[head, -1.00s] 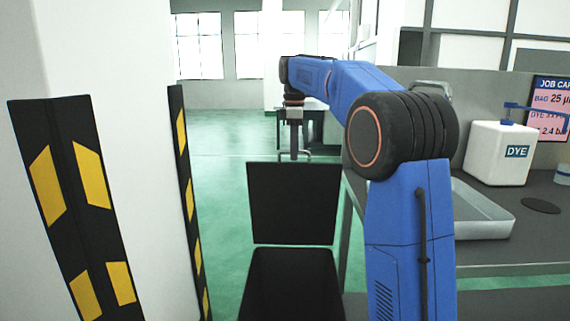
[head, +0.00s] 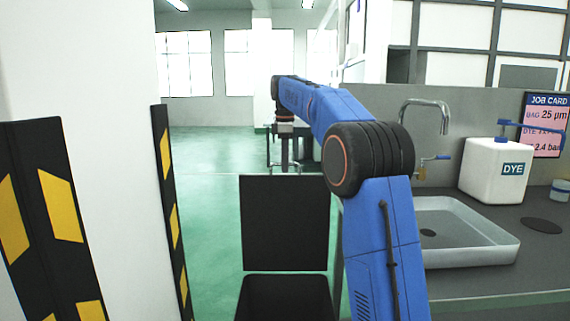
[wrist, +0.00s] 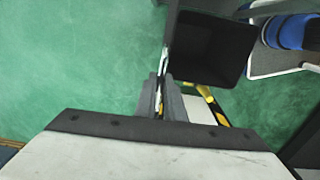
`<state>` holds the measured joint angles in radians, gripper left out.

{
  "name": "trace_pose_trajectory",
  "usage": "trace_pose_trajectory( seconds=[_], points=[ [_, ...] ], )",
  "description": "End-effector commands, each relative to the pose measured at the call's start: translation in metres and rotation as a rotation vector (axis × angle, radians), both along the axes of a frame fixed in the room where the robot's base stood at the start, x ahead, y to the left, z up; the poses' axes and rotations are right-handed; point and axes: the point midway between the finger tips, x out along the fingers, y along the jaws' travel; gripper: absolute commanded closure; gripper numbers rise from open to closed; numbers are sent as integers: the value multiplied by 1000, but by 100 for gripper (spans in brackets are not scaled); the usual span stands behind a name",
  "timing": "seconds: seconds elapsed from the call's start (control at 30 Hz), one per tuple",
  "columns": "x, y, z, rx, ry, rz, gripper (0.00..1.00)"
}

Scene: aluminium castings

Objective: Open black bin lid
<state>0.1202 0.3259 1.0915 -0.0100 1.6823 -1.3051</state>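The black bin (head: 286,297) stands on the floor right of the striped pillar, its mouth uncovered. Its black lid (head: 285,223) stands upright at the far side of the mouth. In the wrist view, the bin's dark square mouth (wrist: 212,48) shows at upper right. My gripper (head: 290,166) points down just above and apparently beyond the lid's top edge, so its tips may be partly hidden. A narrow gap shows between its fingers, with nothing seen held. The fingers also show in the wrist view (wrist: 161,98). Whether they touch the lid is unclear.
A white pillar with black-and-yellow guards (head: 166,200) stands close on the left. A counter on the right holds a sink (head: 480,252), a tap (head: 428,103) and a white dye container (head: 493,170). Green floor (head: 215,240) is open beyond the pillar.

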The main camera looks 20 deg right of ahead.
Motion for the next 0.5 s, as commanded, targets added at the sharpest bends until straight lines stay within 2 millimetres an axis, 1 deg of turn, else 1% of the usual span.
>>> trace_pose_trajectory(
  seconds=[0.03,0.07,0.1,0.37,0.5],
  points=[
    [1,1,-3,1,6,2,81],
    [1,1,-3,1,5,2,74],
    [1,1,-3,2,5,2,72],
    [0,1,-1,1,2,1,72],
    [1,1,7,1,-1,1,72]
  ],
)
